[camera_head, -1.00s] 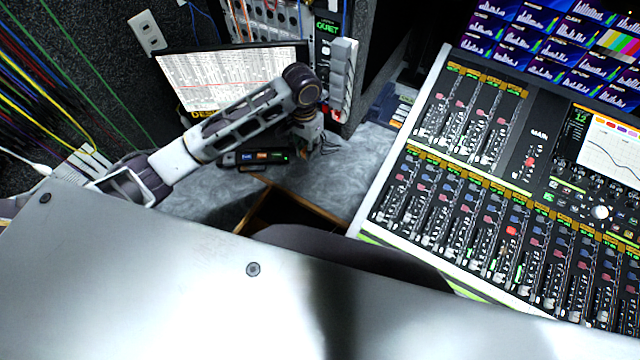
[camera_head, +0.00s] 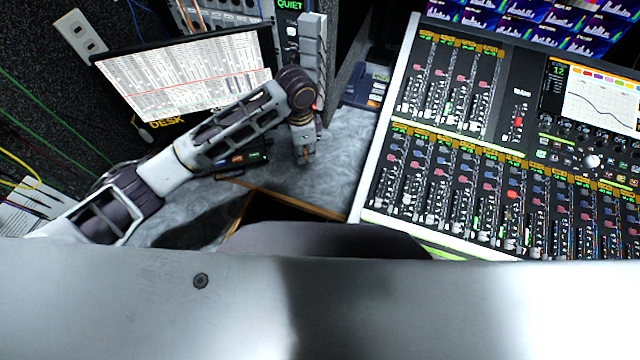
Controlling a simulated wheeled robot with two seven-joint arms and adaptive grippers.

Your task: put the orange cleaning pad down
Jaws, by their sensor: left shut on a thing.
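My left arm reaches in from the left over the grey desk top (camera_head: 345,150). My left gripper (camera_head: 304,157) points down at the desk, seen narrow, and is shut. A small orange-brown patch (camera_head: 306,149) shows between its fingers, which looks like the orange cleaning pad. Most of the pad is hidden by the gripper, and I cannot tell whether it touches the desk. My right gripper is out of view.
A black device with lit buttons (camera_head: 243,158) lies left of the gripper, below a tilted screen (camera_head: 190,80). A large mixing console (camera_head: 450,150) stands to the right. A blue-grey device (camera_head: 368,88) sits behind. Clear desk lies right of the gripper.

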